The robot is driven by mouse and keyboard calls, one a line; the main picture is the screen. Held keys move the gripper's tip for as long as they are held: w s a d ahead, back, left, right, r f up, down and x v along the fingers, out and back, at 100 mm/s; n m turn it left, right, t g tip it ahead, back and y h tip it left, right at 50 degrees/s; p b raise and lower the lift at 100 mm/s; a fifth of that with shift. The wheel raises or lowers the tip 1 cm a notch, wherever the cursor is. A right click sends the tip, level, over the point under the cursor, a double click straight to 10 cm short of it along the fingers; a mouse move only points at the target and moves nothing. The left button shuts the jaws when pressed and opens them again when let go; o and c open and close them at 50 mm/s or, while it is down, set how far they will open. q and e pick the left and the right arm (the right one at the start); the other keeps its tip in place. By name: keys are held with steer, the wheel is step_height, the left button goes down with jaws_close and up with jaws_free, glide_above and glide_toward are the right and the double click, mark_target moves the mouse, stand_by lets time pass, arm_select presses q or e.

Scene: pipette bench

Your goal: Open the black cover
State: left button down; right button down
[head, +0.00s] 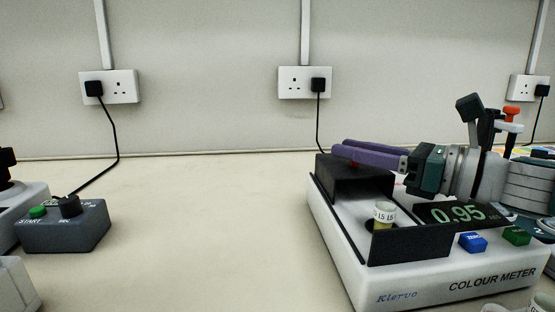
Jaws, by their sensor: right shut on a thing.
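The black cover (362,183) is a box-like block at the back left of the white colour meter (340,262). A bit of red, possibly its knob, shows at its top between my right gripper's purple fingers. My right gripper (345,152) reaches in from the right and is shut on that part of the cover. The cover stands clear of a vial (383,213) with a white marked cap, which shows in the open well in front of it. A low black panel (411,244) stands in front of the vial. My left gripper is out of view.
The meter has a display (460,214) reading 0.95, a blue button (473,242) and a green button (516,236). A grey box (65,229) with a start button stands at the left. The bench between is clear. Wall sockets with plugs and cables are behind.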

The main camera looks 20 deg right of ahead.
steer(key=shift+s, duration=0.1)
steer(key=c, duration=0.6)
jaws_free()
steer(key=v, duration=1)
